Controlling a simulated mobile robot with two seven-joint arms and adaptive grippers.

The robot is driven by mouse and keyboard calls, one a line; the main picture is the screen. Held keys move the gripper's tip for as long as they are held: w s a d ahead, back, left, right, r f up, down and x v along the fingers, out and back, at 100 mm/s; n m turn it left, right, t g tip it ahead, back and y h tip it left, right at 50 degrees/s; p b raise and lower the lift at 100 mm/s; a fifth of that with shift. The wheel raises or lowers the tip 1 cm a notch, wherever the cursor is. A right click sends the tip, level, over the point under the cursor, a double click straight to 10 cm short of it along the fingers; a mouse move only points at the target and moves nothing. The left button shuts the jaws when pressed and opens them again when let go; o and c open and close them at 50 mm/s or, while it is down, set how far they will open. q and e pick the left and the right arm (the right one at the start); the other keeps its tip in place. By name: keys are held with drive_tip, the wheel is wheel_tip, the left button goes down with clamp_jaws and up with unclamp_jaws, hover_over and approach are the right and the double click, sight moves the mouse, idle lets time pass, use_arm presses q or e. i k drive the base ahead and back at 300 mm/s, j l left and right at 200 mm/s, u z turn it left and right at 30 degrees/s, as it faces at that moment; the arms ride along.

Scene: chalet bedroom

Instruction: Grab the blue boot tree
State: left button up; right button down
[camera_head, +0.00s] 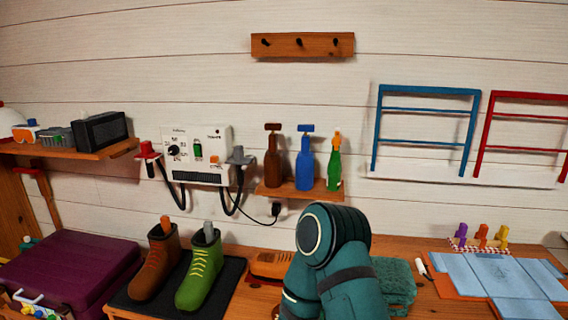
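A blue bottle-shaped piece with a T-shaped top (305,170) stands upright on a small wooden wall shelf (273,193). It fits the blue boot tree best, but its shape alone does not make this certain. A brown piece (273,165) of the same form stands to its left, and a green bottle with an orange top (334,167) to its right. A brown boot (156,268) and a green boot (199,275) stand on a dark mat at lower left, with an orange and a grey insert showing. Neither gripper shows; one teal arm of mine rises at the bottom centre.
A white control box (196,150) with cables hangs left of the shelf. A blue rack (425,115) and a red rack (520,135) are on the wall at right. A purple case (70,275) sits at lower left. A teal towel (394,283) and light-blue cloth (495,275) lie right of my arm.

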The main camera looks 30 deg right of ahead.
sight(304, 161)
drive_tip(key=i+j, duration=0.15)
drive_tip(key=i, duration=0.35)
drive_tip(key=i+j+z, duration=0.1)
drive_tip(key=i, duration=0.45)
